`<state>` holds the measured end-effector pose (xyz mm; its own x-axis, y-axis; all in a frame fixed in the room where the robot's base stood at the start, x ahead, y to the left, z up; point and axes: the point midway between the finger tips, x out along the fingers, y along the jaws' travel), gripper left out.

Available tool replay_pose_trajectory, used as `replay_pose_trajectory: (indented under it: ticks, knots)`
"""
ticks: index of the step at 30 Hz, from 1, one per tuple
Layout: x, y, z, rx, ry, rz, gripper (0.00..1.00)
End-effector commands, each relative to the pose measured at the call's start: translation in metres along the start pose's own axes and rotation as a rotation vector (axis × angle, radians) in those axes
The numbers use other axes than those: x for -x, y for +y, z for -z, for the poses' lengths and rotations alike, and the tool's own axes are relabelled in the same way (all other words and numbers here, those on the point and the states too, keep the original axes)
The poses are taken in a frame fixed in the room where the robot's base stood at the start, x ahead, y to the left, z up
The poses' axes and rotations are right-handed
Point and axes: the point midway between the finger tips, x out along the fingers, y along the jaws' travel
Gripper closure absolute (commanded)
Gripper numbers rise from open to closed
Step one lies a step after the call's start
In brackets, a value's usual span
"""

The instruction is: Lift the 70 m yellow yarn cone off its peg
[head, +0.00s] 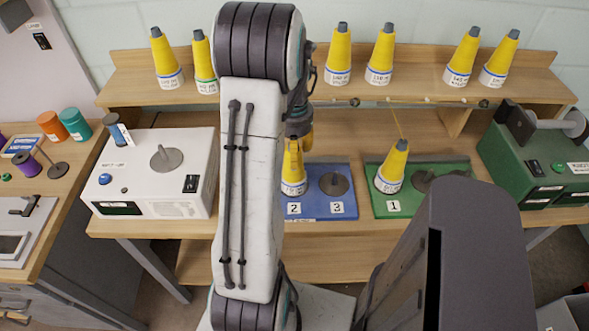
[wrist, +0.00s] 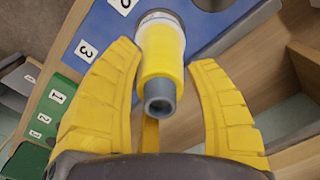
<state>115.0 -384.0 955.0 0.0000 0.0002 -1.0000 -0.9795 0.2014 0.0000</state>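A yellow yarn cone (head: 292,176) with a grey tip and white label band stands at the blue board (head: 313,184), behind the card marked 2. In the wrist view the same cone (wrist: 160,62) points its grey tip at the camera. My gripper (wrist: 163,60) is open, with one yellow finger on each side of the cone and visible gaps between. In the head view my gripper (head: 302,135) is just above the cone, partly hidden by my arm. The peg inside the cone is hidden. The cone's length label is not readable.
Another yellow cone (head: 391,168) stands on the green board (head: 408,205), with yarn running up from it. An empty round holder (head: 334,183) is right of the blue-board cone. Several yellow cones line the shelf (head: 420,92) behind. A white machine (head: 153,175) stands left.

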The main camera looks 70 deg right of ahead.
Motion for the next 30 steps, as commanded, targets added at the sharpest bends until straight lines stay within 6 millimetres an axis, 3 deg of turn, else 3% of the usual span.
replay_pose_trajectory:
  ticks: [8,19,30]
  knots:
    - [0.000,0.000,0.000,0.000,0.000,0.000,0.75]
    - [0.003,0.000,0.000,0.000,0.000,0.000,0.76]
    - [0.025,0.000,0.000,0.000,0.001,0.000,0.76]
